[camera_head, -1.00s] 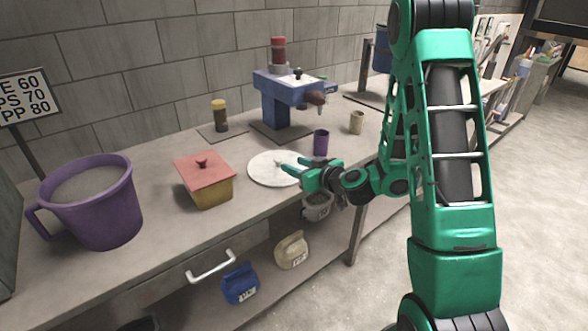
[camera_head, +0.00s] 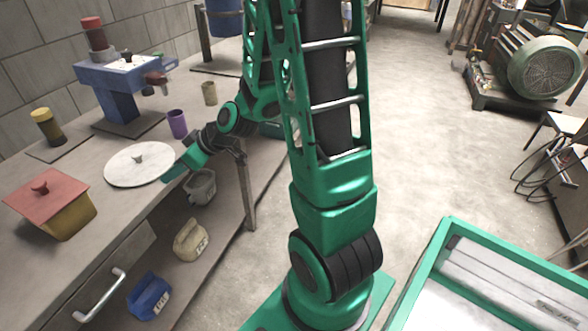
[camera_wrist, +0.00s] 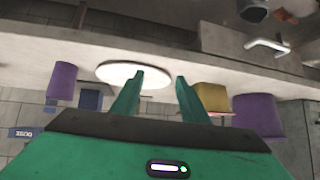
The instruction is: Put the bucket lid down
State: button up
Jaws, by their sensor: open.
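The bucket lid (camera_head: 125,168), a round white disc with a small knob on top, lies flat on the workbench. My gripper (camera_head: 172,176) is at the lid's right edge in the head view, with its fingers open and nothing between them. In the wrist view, which is upside down, the open fingers of my gripper (camera_wrist: 160,85) point toward the lid (camera_wrist: 115,70). The finger nearest the lid overlaps it in the picture, and I cannot tell whether they touch. The lid's knob is hidden in the wrist view.
A red-lidded yellow box (camera_head: 70,218) stands left of the lid. A purple cup (camera_head: 177,125) and a blue drill press (camera_head: 115,90) stand behind it. A purple bucket (camera_wrist: 258,115) shows in the wrist view. Jugs sit on the lower shelf. Open floor (camera_head: 420,130) lies right.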

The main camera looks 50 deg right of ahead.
jog(key=s+d+r+m+g+h, duration=0.1)
jog(key=s+d+m, duration=0.3)
jog(key=s, duration=0.6)
jog(key=s+d+r+m+g+h, duration=0.2)
jog(key=s+d+r+m+g, duration=0.1)
jog(key=s, duration=0.7)
jog(key=s+d+r+m+g+h, duration=0.1)
jog(key=s+d+r+m+g, duration=0.2)
jog(key=s+d, duration=0.3)
jog(key=s+m+g, duration=0.1)
jog(key=s, duration=0.3)
jog(key=shift+s+r+m+h, duration=0.3)
jog(key=shift+s+r, duration=0.05)
jog(key=shift+s, duration=0.05)
jog(key=shift+g, duration=0.3)
jog(key=shift+w+d+f, duration=0.1)
jog(key=shift+w+f, duration=0.15)
jog(key=shift+w, duration=0.5)
